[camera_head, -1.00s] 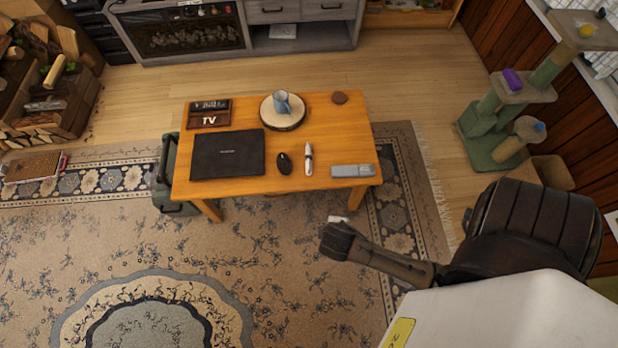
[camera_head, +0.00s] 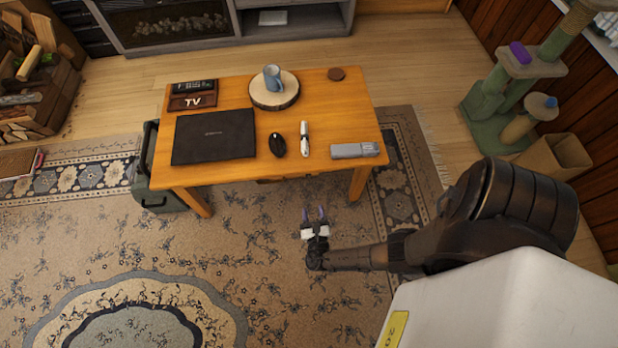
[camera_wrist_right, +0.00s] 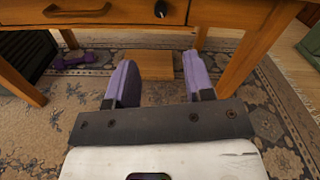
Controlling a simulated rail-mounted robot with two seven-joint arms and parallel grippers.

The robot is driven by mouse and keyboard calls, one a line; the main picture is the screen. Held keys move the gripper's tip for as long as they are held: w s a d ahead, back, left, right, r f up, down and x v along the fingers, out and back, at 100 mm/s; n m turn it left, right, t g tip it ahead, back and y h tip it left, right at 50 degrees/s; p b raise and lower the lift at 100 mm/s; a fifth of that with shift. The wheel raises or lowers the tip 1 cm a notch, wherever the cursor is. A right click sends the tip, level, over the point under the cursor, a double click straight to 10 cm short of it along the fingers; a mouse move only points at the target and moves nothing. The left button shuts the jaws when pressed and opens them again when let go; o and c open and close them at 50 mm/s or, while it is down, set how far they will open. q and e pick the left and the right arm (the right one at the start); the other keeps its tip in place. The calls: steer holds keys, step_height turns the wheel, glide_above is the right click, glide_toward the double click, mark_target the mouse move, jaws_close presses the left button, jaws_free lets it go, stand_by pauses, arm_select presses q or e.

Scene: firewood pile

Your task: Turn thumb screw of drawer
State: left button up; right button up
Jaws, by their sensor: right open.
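The wooden drawer (camera_wrist_right: 110,14) is at the top of the right wrist view, under the tabletop. The dark thumb screw (camera_wrist_right: 160,9) stands out from its front, close to the upper edge of that view. A curved wooden handle (camera_wrist_right: 78,11) is to its left. In the head view the tabletop mostly hides the drawer front. My right gripper (camera_head: 314,213) is open and empty, over the rug in front of the table. Its purple fingers (camera_wrist_right: 158,68) point at the table, below the thumb screw and apart from it. My left gripper is not in view.
The wooden table (camera_head: 330,105) carries a laptop (camera_head: 213,136), a mouse (camera_head: 277,145), a mug on a wood slice and a grey case (camera_head: 354,150). A green box (camera_head: 155,193) stands by its left side. A table leg (camera_wrist_right: 250,50) is right of my fingers. The rug in front is clear.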

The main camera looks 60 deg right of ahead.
mark_target(309, 175)
steer(key=b+x, duration=0.3)
steer(key=x, duration=1)
steer(key=shift+s, duration=0.1)
jaws_close()
